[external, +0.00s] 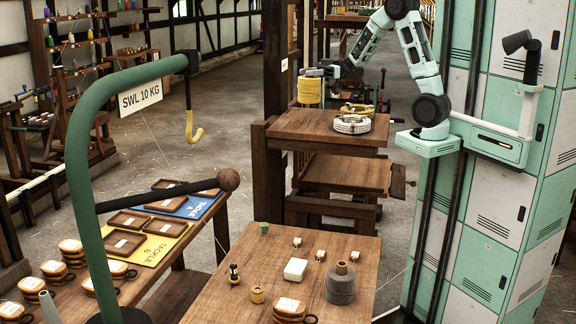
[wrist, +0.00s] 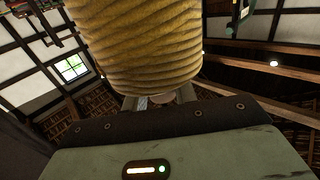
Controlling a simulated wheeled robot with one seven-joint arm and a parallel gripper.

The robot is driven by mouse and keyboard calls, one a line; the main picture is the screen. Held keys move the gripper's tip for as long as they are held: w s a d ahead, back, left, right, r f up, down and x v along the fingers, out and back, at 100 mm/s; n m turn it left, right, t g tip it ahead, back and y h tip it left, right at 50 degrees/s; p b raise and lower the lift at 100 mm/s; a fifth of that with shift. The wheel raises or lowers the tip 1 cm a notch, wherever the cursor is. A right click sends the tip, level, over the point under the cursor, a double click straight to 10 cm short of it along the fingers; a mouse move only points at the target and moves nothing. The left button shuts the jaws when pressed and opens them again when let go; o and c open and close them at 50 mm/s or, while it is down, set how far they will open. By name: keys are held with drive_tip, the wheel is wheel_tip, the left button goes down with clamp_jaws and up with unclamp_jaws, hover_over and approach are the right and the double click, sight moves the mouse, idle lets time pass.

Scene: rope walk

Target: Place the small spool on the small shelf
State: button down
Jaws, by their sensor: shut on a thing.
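A spool wound with yellow rope (external: 310,91) is at my gripper (external: 326,71) in the external view, by the back left of a wooden tiered shelf (external: 296,125). In the wrist view the yellow spool (wrist: 140,45) fills the upper middle. My gripper (wrist: 160,100) is shut on a pale end of it, and the fingertips are partly hidden. I cannot tell whether the spool touches the shelf or hangs above it. Which shelf is the small one is not clear.
A white rope coil (external: 351,124) and a yellow coil (external: 357,108) lie on the shelf's top. A dark post (external: 275,70) stands at its left. A front table (external: 225,292) holds small fittings and a grey spool (external: 340,287). A green hook stand (external: 78,190) rises at left.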

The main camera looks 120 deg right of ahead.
sight(299, 99)
wheel_tip(299, 99, down, 10)
drive_tip(key=shift+r+p, duration=0.1)
drive_tip(key=shift+p, duration=1.05)
drive_tip(key=c, duration=1.1)
unclamp_jaws()
drive_tip(key=s+b, duration=0.3)
drive_tip(key=s, duration=0.2)
wheel_tip(299, 99, up, 7)
drive_tip(key=shift+f+b, duration=0.1)
drive_tip(key=shift+b, duration=0.35)
